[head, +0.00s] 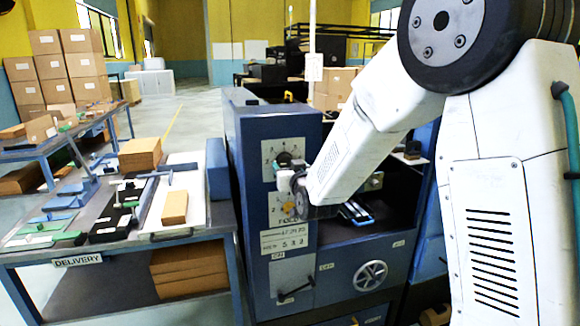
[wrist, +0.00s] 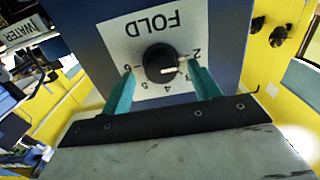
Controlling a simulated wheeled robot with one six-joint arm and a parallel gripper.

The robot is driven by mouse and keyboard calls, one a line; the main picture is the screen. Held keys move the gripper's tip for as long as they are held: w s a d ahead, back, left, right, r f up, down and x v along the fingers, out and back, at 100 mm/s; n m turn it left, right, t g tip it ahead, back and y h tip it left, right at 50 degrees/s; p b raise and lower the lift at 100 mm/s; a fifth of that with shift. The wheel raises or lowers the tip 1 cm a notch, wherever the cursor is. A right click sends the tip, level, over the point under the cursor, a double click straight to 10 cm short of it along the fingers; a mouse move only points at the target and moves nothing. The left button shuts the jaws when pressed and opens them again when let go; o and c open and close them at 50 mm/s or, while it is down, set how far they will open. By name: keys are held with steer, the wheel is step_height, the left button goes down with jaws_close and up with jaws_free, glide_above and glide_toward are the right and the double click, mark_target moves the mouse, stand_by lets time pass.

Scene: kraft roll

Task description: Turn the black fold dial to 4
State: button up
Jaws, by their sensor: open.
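The black fold dial (wrist: 160,63) is round, on a white plate lettered FOLD (wrist: 145,35), which appears upside down in the wrist view. Numbers 2 to 6 stand around it. Its white pointer mark is toward the 2 and 3 side, away from 4; the exact setting is hard to read. My gripper (wrist: 161,72) is open, with one teal finger on each side of the dial. I cannot tell whether the fingers touch it.
A lever (head: 295,291) and a handwheel (head: 370,275) are lower on the blue machine (head: 245,200). A delivery table (head: 120,250) with boards and tools stands to the left. The floor beyond it is open.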

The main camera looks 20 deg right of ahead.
steer(key=shift+w, duration=0.65)
